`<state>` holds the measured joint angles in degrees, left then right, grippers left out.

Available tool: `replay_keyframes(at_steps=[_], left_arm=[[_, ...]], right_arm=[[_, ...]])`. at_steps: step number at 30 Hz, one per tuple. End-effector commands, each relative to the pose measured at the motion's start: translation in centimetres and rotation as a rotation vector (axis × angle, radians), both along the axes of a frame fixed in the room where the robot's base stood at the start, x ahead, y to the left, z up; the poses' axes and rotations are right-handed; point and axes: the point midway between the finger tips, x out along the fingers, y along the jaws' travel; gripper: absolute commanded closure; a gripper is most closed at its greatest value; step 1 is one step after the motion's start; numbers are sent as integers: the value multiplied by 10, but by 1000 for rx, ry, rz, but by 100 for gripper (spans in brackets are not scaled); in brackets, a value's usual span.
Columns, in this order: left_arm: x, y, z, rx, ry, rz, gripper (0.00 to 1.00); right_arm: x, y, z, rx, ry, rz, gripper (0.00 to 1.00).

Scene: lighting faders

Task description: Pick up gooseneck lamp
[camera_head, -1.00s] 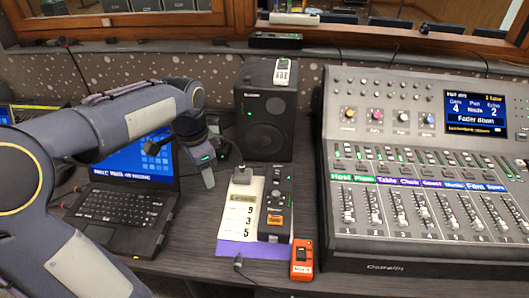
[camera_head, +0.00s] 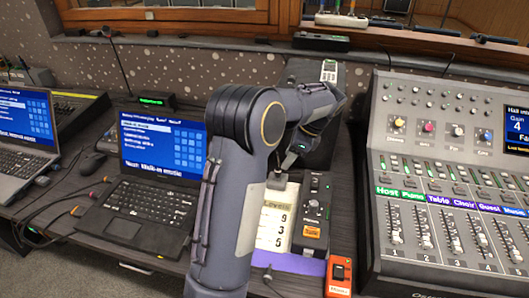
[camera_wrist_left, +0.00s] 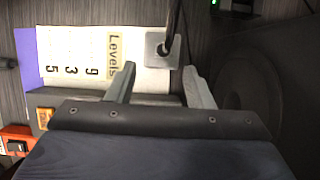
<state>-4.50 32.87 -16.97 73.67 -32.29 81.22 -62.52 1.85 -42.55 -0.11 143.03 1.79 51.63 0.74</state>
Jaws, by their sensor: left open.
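A small grey square base with a dark thin stalk (camera_wrist_left: 158,46), which looks like the gooseneck lamp, stands at the upper end of the white "Levels" sheet (camera_wrist_left: 75,50). In the head view the grey base (camera_head: 277,181) shows just below my left gripper (camera_head: 289,161); its stalk is hard to make out there. My left gripper is open, and its two fingers (camera_wrist_left: 161,82) show in the wrist view. The base lies just beyond the gap between the fingertips, with nothing gripped. My right gripper is in neither view.
A black button box (camera_head: 313,215) stands right of the sheet, and an orange box (camera_head: 339,277) in front. The fader console (camera_head: 440,240) fills the right. A laptop (camera_head: 150,185) stands left of my arm. A dark speaker (camera_head: 325,150) is behind, partly hidden by my arm.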

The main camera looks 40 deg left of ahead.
Motion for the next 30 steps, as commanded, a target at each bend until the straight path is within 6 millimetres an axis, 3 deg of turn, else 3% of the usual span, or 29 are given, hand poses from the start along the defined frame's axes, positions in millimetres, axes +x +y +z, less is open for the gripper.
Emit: replay_keyframes(at_steps=[12,21,30], left_arm=[[-7,21,-52,-2,1,2,53],[-8,23,-56,-1,-2,2,53],[-8,22,-56,-1,-2,2,91]], right_arm=[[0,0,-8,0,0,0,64],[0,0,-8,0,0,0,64],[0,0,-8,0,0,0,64]])
